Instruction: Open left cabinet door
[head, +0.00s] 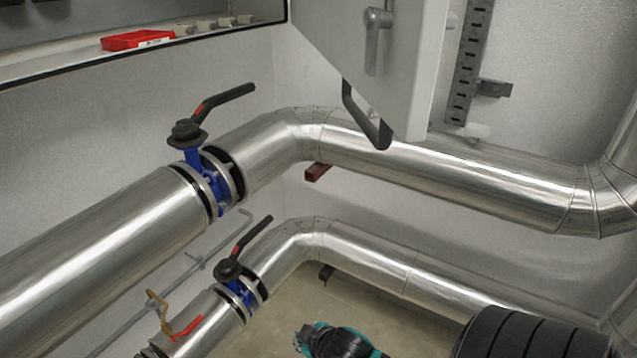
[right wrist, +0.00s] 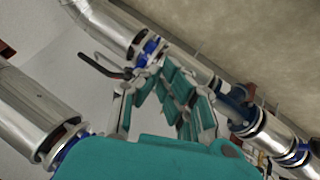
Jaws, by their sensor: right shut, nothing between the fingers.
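A light grey cabinet door (head: 415,75) shows at the top of the head view, standing swung out from the open cabinet. It carries a grey lever (head: 373,40) on its face and a dark handle (head: 364,120) near its lower corner. I cannot tell whether it is the left door. The cabinet's open interior (head: 75,52) shows at the upper left. My right gripper (right wrist: 168,72), with teal and grey fingers, is shut and empty in the right wrist view, near the pipes and apart from the door. My left gripper is not seen.
A red tray (head: 138,40) lies in the cabinet. Two large silver pipes (head: 450,180) (head: 375,260) run below the door, with black-handled blue valves (head: 207,165) (head: 235,280). A slotted metal rail (head: 472,65) is on the wall right of the door.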

